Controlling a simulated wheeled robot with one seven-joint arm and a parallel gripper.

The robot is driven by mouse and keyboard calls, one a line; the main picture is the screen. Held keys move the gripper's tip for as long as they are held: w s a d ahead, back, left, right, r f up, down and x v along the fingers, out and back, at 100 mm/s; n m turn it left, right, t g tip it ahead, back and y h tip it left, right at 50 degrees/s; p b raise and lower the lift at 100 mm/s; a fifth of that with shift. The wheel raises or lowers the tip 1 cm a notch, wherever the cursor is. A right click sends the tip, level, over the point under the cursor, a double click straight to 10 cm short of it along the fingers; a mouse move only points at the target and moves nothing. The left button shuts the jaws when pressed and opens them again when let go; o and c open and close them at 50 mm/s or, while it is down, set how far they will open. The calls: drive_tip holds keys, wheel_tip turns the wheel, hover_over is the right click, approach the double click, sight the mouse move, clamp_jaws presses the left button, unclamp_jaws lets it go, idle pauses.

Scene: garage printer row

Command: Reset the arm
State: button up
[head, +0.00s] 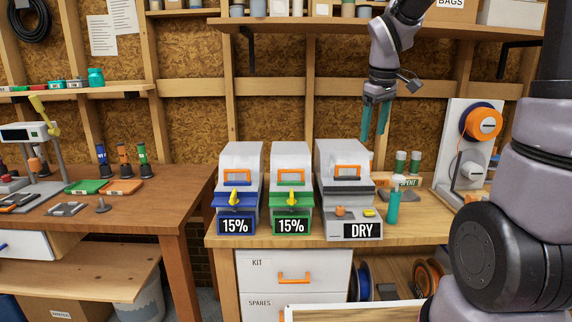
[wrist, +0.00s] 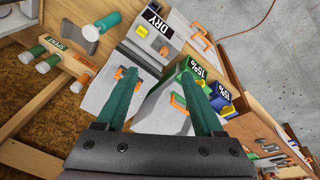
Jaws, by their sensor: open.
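My gripper (head: 376,119) hangs from my raised arm above and behind the DRY box, fingers pointing down. Its two teal fingers are apart with nothing between them. In the wrist view my gripper (wrist: 165,105) shows the fingers spread over the boxes below. The grey-white DRY box (head: 345,165) stands on the right bench with an orange handle. Beside it to the left are a green-fronted box (head: 291,160) and a blue-fronted box (head: 242,160), each labelled 15%. My gripper touches none of them.
A teal bottle (head: 393,207) stands right of the DRY box. A panel with an orange spool (head: 480,123) is at the right. A shelf (head: 300,24) runs above the boxes. The left bench (head: 160,195) holds small tools and trays.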

drive_tip(key=s+r+m+t, duration=0.1)
drive_tip(key=s+r+m, duration=0.1)
drive_tip(key=s, duration=0.4)
drive_tip(key=s+d+r+m+t+y, duration=0.1)
drive_tip(key=s+r+m+t, duration=0.1)
drive_tip(key=s+m, duration=0.3)
drive_tip(key=s+r+m+t+y, duration=0.1)
drive_tip(key=s+r+m, duration=0.3)
drive_tip(key=s, duration=0.2)
drive_tip(key=shift+s+d+r, duration=0.2)
drive_tip(key=shift+s+d, duration=0.15)
